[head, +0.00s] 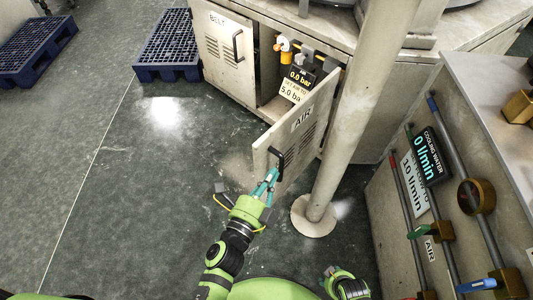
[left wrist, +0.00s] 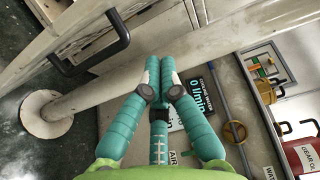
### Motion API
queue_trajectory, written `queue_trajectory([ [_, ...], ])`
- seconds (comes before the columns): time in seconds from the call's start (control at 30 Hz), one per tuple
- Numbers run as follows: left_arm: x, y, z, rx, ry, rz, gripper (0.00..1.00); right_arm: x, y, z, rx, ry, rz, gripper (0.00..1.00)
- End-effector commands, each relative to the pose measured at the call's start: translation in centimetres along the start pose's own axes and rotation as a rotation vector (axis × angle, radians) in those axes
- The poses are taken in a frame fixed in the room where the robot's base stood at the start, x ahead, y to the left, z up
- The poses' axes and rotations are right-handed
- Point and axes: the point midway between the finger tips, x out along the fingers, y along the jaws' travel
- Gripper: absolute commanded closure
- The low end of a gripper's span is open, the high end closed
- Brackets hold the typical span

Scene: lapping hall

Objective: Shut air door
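The air door (head: 296,135) is a pale metal panel marked AIR with vent slots. It stands swung open from the cabinet, out over the floor. Its black bar handle (head: 277,158) is near the free edge; the handle also shows at the upper left in the left wrist view (left wrist: 122,34). My left gripper (head: 272,176) has teal fingers and is close to the handle in the head view. In the left wrist view its fingertips (left wrist: 159,68) are together with nothing seen between them, and the handle lies outside them. A green part of my right arm (head: 347,286) shows at the bottom edge; its fingers are unclear.
A pale round post (head: 355,110) with a floor flange (head: 313,216) stands right beside the door. The belt door (head: 226,48) is shut. A cooling-water panel (head: 428,155) stands at the right. Floor to the left is clear up to the blue pallets (head: 168,45).

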Motion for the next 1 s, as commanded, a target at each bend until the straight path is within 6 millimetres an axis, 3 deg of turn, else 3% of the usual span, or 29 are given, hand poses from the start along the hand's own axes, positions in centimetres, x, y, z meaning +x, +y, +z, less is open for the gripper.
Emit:
queue_trajectory([
  [0.1,2.9,-0.1,0.1,0.001,0.000,-0.003,1.00,0.0,0.0,0.1,0.001,-0.005,0.000,0.54],
  [0.27,5.8,0.0,0.3,0.001,-0.001,0.000,1.00,-0.2,-0.1,0.1,0.002,-0.015,-0.002,0.54],
  [0.53,6.3,0.1,3.6,-0.001,-0.001,0.003,1.00,0.1,0.1,-0.1,-0.002,0.013,0.001,0.54],
  [1.0,6.3,0.1,4.0,-0.003,0.000,0.002,1.00,0.2,0.1,-0.1,-0.003,0.017,0.001,0.54],
])
